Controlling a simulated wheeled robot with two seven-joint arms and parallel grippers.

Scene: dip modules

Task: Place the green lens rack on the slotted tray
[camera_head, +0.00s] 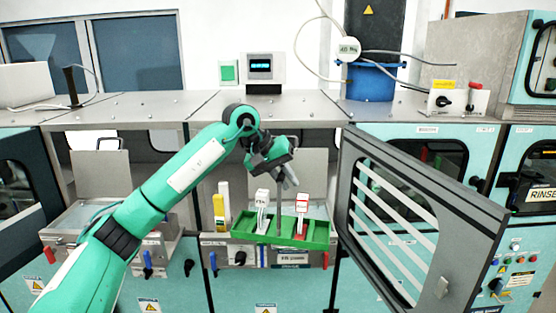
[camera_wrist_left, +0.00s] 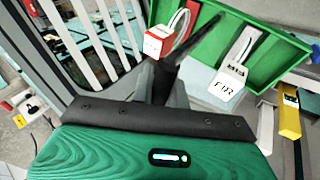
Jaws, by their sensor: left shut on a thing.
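The green lens rack (camera_head: 318,234) is a shallow open green tray at the centre of the head view, in front of an open bay. A white tagged piece (camera_head: 262,204) and a red-and-white one (camera_head: 302,204) stand up from it. My left gripper (camera_head: 282,178) is above the rack, with a dark upright post running from it down to the rack. The left wrist view shows the same post and the green rack (camera_wrist_left: 268,62); the fingertips' contact is partly hidden. I cannot clearly make out the slotted tray. My right gripper is not in view.
A dark-framed open door (camera_head: 455,225) with pale slanted bars stands close to the right of the rack. A yellow piece (camera_head: 219,213) stands beside the rack's left end. A steel counter (camera_head: 300,103) runs behind, with a blue drum (camera_head: 370,83).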

